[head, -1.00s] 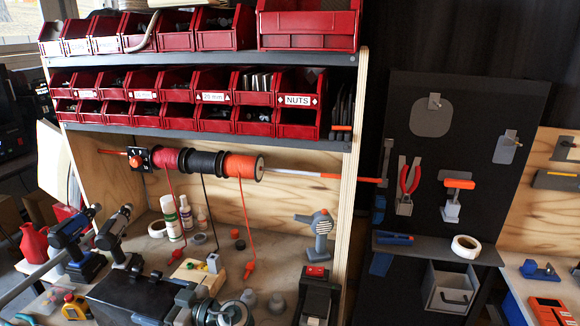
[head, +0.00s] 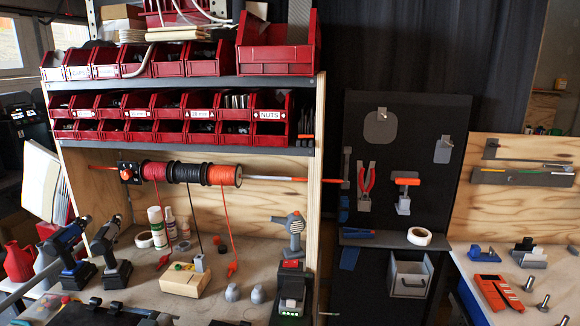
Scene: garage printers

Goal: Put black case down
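The black case (head: 100,316) shows only in part at the bottom left of the head view, cut off by the lower edge. Small raised pieces that look like latches line its far edge. It is low in front of the workbench (head: 140,290), at its near side. Whether it rests on the bench or is held cannot be told. Neither of my grippers can be made out in this view.
Two drills (head: 108,255) stand behind the case. A wooden block (head: 186,280) and grey knobs (head: 232,292) lie to its right. A charger-like black device (head: 290,295) stands at the bench's right end. Red bins (head: 190,60) fill shelves above.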

